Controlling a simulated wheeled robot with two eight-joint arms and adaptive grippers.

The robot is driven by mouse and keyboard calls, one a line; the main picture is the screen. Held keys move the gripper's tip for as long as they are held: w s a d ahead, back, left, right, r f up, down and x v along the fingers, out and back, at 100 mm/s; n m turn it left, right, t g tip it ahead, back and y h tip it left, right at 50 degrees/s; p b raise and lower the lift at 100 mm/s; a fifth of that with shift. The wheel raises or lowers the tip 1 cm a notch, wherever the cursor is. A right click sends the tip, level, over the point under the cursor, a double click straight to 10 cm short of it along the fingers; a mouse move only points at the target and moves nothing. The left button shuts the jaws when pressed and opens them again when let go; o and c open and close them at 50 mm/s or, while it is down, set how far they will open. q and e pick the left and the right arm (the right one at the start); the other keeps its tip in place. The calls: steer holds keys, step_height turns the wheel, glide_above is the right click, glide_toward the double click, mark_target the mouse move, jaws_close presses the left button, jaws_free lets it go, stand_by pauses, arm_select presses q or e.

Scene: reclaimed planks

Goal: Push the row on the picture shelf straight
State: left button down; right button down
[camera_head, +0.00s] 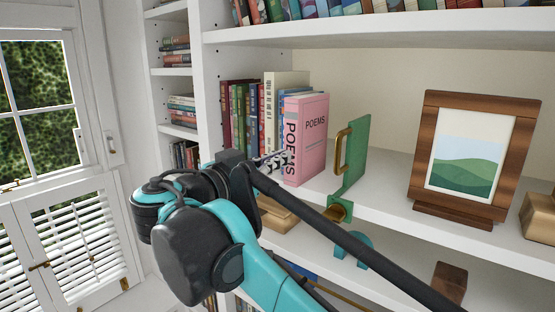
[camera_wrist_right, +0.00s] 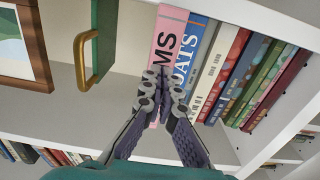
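A row of several upright books (camera_head: 240,118) stands on the white shelf (camera_head: 385,208). The pink POEMS book (camera_head: 311,135) is at its right end and sticks out further forward than the books to its left. It also shows in the right wrist view (camera_wrist_right: 169,28), beside the blue BOATS book (camera_wrist_right: 187,52). A green bookend (camera_head: 356,150) with a brass handle stands right of the pink book, with a gap between. My right gripper (camera_wrist_right: 163,76) has its fingertips together, empty, in front of the pink and blue spines; I cannot tell if they touch. My left gripper is not in view.
A wooden picture frame (camera_head: 420,160) with a green landscape stands right of the bookend. A wooden block (camera_head: 540,218) is at the far right. More books sit on the upper shelf and side shelves. A window (camera_head: 40,110) with shutters is at the left.

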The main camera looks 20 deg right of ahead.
mark_target(294, 152)
steer(key=shift+w+d, duration=0.1)
steer(key=shift+d, duration=0.1)
steer(key=shift+w+d, duration=0.25)
steer(key=shift+p+x, duration=0.3)
steer(key=shift+x, duration=1.65)
steer(key=v, duration=0.4)
